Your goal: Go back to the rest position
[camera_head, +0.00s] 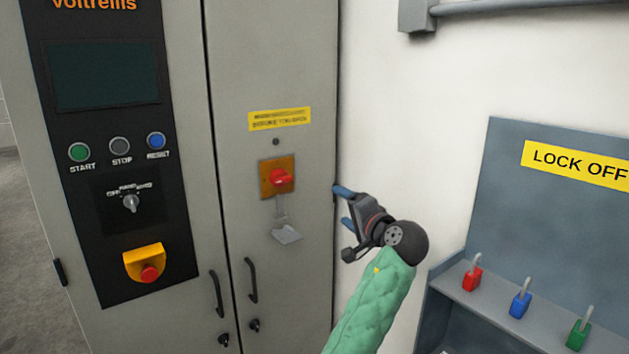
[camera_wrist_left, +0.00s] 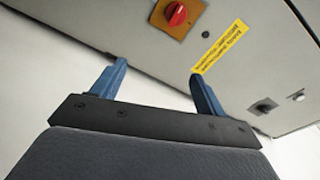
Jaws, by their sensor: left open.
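My left gripper (camera_head: 343,207) is in the head view at the right edge of the grey cabinet, on a green-sleeved arm coming up from the bottom. Its two blue fingers are apart and nothing is between them. In the left wrist view the open fingers (camera_wrist_left: 158,82) point toward the cabinet front. The red rotary switch (camera_head: 281,178) on its orange plate is left of the gripper and apart from it. It also shows in the left wrist view (camera_wrist_left: 176,14). My right gripper is in neither view.
The cabinet (camera_head: 300,60) has a control panel with buttons, a yellow-and-red emergency stop (camera_head: 147,264) and black handles (camera_head: 251,280). A grey tag (camera_head: 286,235) hangs below the switch. At right, a blue-grey lock-off station (camera_head: 508,150) holds red, blue and green padlocks (camera_head: 521,304).

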